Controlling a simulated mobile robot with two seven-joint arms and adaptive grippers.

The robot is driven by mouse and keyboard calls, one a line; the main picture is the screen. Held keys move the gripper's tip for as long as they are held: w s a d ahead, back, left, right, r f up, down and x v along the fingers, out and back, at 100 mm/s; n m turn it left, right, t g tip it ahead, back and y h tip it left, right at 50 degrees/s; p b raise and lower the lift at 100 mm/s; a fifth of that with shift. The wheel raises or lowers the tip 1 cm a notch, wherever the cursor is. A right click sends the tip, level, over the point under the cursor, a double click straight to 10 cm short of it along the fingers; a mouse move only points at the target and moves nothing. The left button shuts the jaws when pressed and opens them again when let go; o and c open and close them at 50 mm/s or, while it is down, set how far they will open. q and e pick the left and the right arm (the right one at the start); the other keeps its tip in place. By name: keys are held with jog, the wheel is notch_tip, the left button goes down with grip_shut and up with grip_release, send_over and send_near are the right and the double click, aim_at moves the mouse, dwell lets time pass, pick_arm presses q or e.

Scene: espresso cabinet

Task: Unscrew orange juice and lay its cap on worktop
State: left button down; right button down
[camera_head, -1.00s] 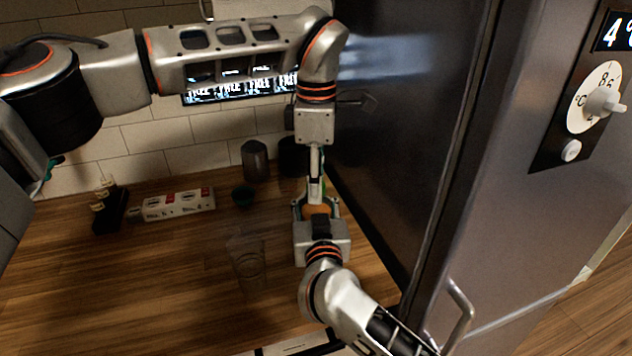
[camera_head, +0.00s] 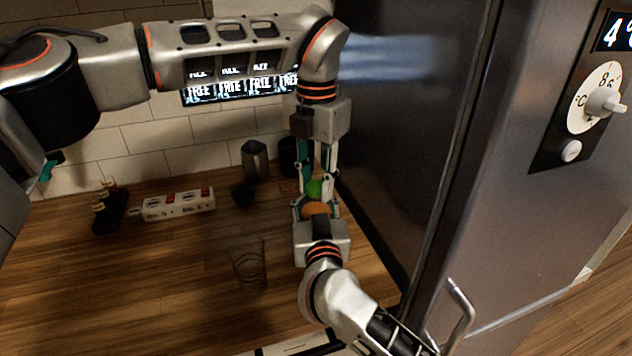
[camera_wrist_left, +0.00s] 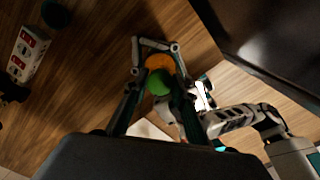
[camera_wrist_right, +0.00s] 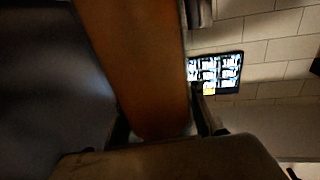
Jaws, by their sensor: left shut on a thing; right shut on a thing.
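The orange juice bottle stands on the wooden worktop (camera_head: 150,280) by the fridge; its orange top (camera_head: 316,209) shows in the head view and its side (camera_wrist_right: 135,60) fills the right wrist view. My right gripper (camera_head: 317,207) is shut around the bottle from the near side. The green cap (camera_head: 315,188) is directly above the orange; it also shows in the left wrist view (camera_wrist_left: 160,83). My left gripper (camera_head: 316,184) points straight down and is shut on the cap. I cannot tell whether cap and bottle still touch. The bottle's lower part is hidden.
A clear glass (camera_head: 249,265) stands left of my right gripper. The fridge (camera_head: 420,130) closes off the right. The front-left worktop is clear.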

dwell(0.8)
pick_arm(q)
jog(key=c, duration=1.6)
grip_release()
jog(key=shift+c, duration=0.2)
jog(key=shift+r, duration=0.1)
notch_tip(320, 180, up, 4)
jog(key=shift+r, duration=0.1)
jog(key=shift+c, duration=0.6)
jog(key=shift+r+m, duration=1.3)
jog(key=shift+r, duration=0.25)
jog(key=shift+f, duration=3.8)
jog(key=shift+c, duration=0.4)
